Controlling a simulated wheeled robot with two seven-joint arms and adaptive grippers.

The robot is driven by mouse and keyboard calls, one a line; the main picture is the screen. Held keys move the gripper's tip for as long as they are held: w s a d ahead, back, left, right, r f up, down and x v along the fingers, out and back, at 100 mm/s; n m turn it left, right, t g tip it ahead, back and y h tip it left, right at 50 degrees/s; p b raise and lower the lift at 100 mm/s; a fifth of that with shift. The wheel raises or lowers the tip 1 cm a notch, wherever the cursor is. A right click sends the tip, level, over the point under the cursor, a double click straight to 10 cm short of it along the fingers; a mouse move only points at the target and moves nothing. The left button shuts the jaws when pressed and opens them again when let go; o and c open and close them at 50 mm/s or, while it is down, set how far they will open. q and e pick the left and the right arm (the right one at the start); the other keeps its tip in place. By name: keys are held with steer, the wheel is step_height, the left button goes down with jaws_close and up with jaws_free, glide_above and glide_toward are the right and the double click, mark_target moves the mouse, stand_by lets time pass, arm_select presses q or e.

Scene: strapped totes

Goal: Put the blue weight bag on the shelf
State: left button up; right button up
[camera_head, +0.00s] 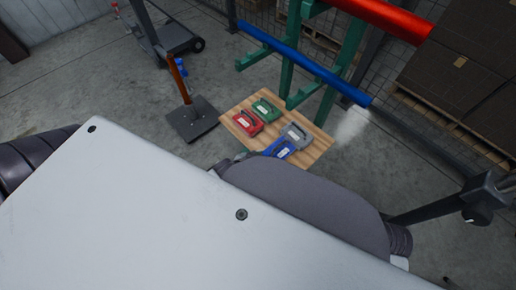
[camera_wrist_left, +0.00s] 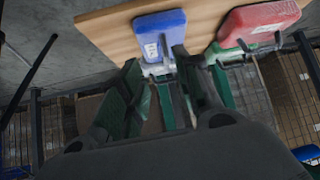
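The blue weight bag (camera_head: 279,148) lies on a wooden board (camera_head: 318,150), at its near edge, partly hidden by my own body in the head view. In the left wrist view the blue bag (camera_wrist_left: 160,35) shows at the top with a white label. My left gripper (camera_wrist_left: 155,62) has its two fingers apart, just below the blue bag in the picture, with nothing clearly held between them. Whether a finger touches the bag I cannot tell. I cannot pick out a flat shelf; a green rack (camera_head: 287,75) with a blue bar stands behind the board. My right gripper is not in view.
A grey bag (camera_head: 297,131) lies right beside the blue one. A red bag (camera_head: 247,123) and a green bag (camera_head: 266,108) lie on the board's left part. A stand with a dark square base (camera_head: 194,120) is left of the board. Brown boxes (camera_head: 465,60) stand at the right.

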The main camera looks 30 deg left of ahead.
arm_select(q)
steer(key=s+d+r+g, duration=0.3)
steer(key=s+r+g, duration=0.2)
steer(key=s, duration=0.3)
steer(key=shift+s, duration=0.2)
